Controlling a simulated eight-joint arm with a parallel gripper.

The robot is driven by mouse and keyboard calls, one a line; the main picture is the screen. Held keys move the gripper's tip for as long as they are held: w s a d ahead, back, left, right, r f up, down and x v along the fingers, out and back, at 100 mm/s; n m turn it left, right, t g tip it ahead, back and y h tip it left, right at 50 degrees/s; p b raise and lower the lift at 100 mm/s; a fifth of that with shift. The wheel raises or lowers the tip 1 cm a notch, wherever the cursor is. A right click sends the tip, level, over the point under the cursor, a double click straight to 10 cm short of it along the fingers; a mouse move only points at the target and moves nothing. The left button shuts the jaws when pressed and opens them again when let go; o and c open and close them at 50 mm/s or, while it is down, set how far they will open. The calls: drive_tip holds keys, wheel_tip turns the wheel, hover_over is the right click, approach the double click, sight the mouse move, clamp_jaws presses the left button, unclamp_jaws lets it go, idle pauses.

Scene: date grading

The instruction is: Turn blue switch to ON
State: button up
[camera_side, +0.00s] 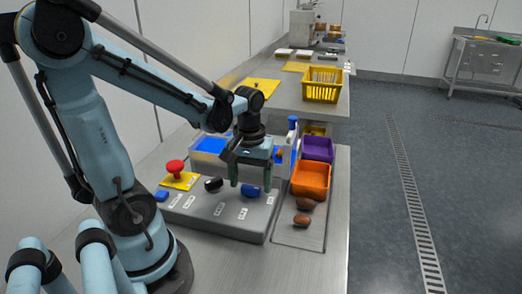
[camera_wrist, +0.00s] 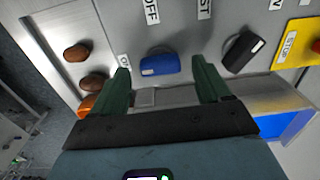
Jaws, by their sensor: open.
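The blue switch (camera_side: 250,190) is a rotary knob on the grey control panel (camera_side: 205,222). In the wrist view the blue switch (camera_wrist: 160,65) lies roughly crosswise, with a pale mark near its left end. My gripper (camera_wrist: 162,73) is open, with one green finger to each side of the switch and a gap to both. In the side view my gripper (camera_side: 250,178) points down at the switch; whether it touches is unclear. The OFF label (camera_wrist: 151,11) is above the switch in the wrist view. Another label at its left is partly hidden by a finger.
A black knob (camera_wrist: 243,50) sits beside the switch. A red stop button (camera_side: 175,168) on a yellow plate is further left in the side view. An orange bin (camera_side: 311,180), a purple bin (camera_side: 317,149) and brown dates (camera_side: 304,204) lie to the right.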

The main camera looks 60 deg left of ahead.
sight(251, 187)
wheel_tip(251, 187, up, 11)
idle(0.6)
drive_tip(key=w+d+f+m+t, duration=0.2)
drive_tip(key=d+f+m+t, duration=0.2)
drive_tip(key=d+m+t, duration=0.3)
drive_tip(key=shift+w+d+m, duration=0.4)
drive_tip(key=shift+d+m, duration=0.4)
drive_tip(key=shift+m, duration=0.3)
